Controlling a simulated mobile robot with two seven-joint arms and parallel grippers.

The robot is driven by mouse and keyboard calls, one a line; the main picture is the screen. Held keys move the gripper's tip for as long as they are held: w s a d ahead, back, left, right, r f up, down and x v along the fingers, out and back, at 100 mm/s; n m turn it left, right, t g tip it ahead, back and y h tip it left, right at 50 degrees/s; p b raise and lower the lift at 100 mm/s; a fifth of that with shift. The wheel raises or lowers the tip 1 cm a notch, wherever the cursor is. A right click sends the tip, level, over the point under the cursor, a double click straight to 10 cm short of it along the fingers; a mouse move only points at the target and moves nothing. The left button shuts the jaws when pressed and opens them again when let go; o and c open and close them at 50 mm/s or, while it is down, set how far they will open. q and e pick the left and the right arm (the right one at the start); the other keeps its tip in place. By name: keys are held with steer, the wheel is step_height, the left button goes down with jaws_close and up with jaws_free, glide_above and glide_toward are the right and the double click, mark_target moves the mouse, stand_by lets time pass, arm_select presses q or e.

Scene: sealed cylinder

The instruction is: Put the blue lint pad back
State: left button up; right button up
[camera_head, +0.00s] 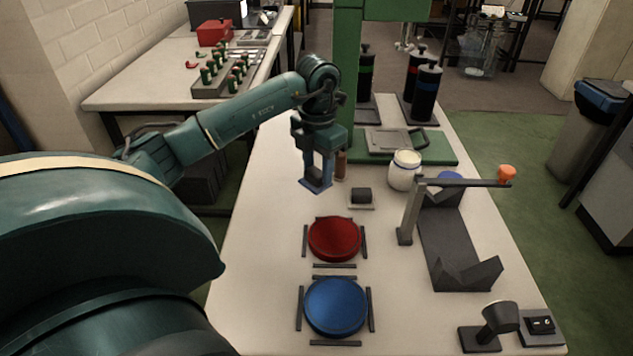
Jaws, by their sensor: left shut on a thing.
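My left gripper (318,172) reaches in from the left over the middle of the table. It is shut on a small flat blue piece, which looks like the blue lint pad (314,187), at its fingertips. The pad appears to be above the white tabletop, but its exact height is hard to tell. A dark block (361,195) on a small pale base lies just right of and nearer than the gripper. My right gripper is not in view.
A red disc (334,238) and a blue disc (336,306) lie between dark bars in front. A white jar (404,170), a dark cradle (450,245) with an overhead bar, and a green stand (346,80) are nearby. The table's left strip is clear.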

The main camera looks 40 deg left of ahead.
mark_target(318, 184)
arm_select(q)
steer(key=shift+f, duration=2.5)
steer(key=shift+f, duration=0.15)
steer(key=o, duration=0.9)
steer(key=shift+o, duration=0.2)
step_height(318, 184, up, 12)
steer(key=shift+r, duration=0.15)
